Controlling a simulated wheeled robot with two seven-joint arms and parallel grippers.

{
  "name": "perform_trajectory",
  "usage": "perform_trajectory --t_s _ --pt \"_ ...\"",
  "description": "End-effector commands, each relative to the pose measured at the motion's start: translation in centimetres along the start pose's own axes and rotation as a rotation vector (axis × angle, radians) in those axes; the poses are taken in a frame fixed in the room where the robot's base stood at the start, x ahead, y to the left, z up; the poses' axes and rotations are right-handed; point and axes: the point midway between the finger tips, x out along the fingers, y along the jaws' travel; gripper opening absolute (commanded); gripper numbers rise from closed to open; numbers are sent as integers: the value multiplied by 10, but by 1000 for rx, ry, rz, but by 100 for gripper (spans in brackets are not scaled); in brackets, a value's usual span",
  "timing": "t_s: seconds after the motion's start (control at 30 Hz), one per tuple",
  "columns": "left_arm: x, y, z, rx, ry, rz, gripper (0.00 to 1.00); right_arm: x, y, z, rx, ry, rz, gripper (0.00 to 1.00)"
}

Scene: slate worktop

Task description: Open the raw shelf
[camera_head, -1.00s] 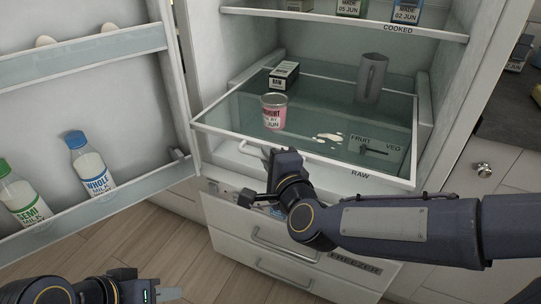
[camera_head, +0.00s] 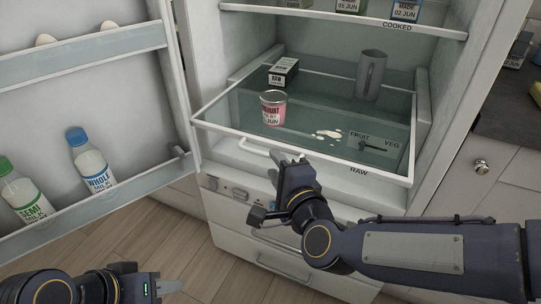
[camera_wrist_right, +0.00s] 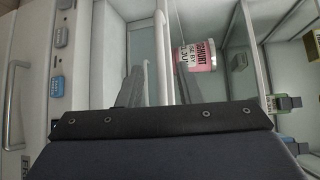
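The raw shelf (camera_head: 318,169) is a glass tray in the fridge, with a white front rim marked RAW and a white bar handle (camera_head: 253,148). The tray spans the fridge opening. My right gripper (camera_head: 274,182) is open in front of the handle, its arm hiding part of the front below the tray. In the right wrist view, its two spread fingers (camera_wrist_right: 158,88) show either side of a white bar (camera_wrist_right: 160,45), with gaps visible; contact is unclear. My left gripper (camera_head: 168,289) is low at the left, apart from the fridge; its finger opening is unclear.
On the shelf stand a pink-labelled yoghurt tin (camera_head: 272,109), a black-and-white carton (camera_head: 283,72) and a grey jug (camera_head: 371,76), beside a white spill (camera_head: 327,134). The open door (camera_head: 90,100) holds milk bottles at left. A control panel (camera_head: 225,188) sits below.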

Motion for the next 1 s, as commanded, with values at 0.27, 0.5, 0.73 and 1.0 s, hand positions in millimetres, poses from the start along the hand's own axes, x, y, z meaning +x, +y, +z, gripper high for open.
perform_trajectory --t_s 0.27,0.5,0.73,1.0 --pt "-5 2 -2 0 0 0 36 -27 0 0 0 0 0 32" --pt "-4 2 -2 0 0 0 36 -28 1 0 1 0 1 32" --pt "-4 2 -2 0 0 0 36 -28 0 -1 -2 0 2 32" --pt "-4 2 -2 0 0 0 36 -57 4 -38 -297 -77 125 32"
